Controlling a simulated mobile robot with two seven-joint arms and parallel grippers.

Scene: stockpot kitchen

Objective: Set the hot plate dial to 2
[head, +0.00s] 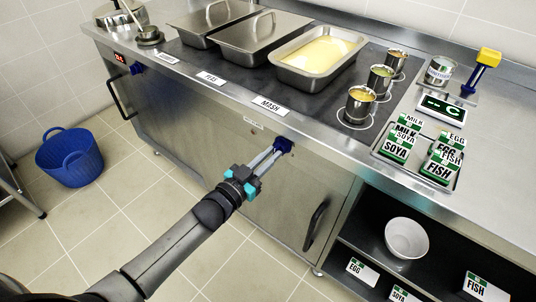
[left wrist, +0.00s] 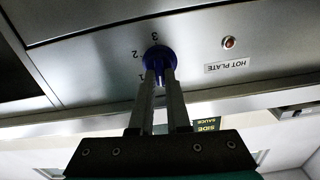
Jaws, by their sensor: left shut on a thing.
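The hot plate dial (head: 285,146) is a blue knob on the steel front panel, below the counter edge. My left gripper (head: 276,152) reaches up to it from the lower left, its two fingers shut on the knob. In the left wrist view the dial (left wrist: 158,54) sits between the fingertips of my left gripper (left wrist: 159,74). Marks 1, 2 and 3 show upside down around the dial's left side. The dial's pointer is hidden or too small to read. A "HOT PLATE" label (left wrist: 227,65) and a red lamp (left wrist: 228,42) are beside it. My right gripper is not in view.
Above the dial, three small metal cups (head: 361,104) stand on the counter. A pan of yellow mash (head: 318,57) and two lidded pans are behind to the left. A cabinet handle (head: 316,225) sticks out below right. A blue basket (head: 69,158) stands on the floor.

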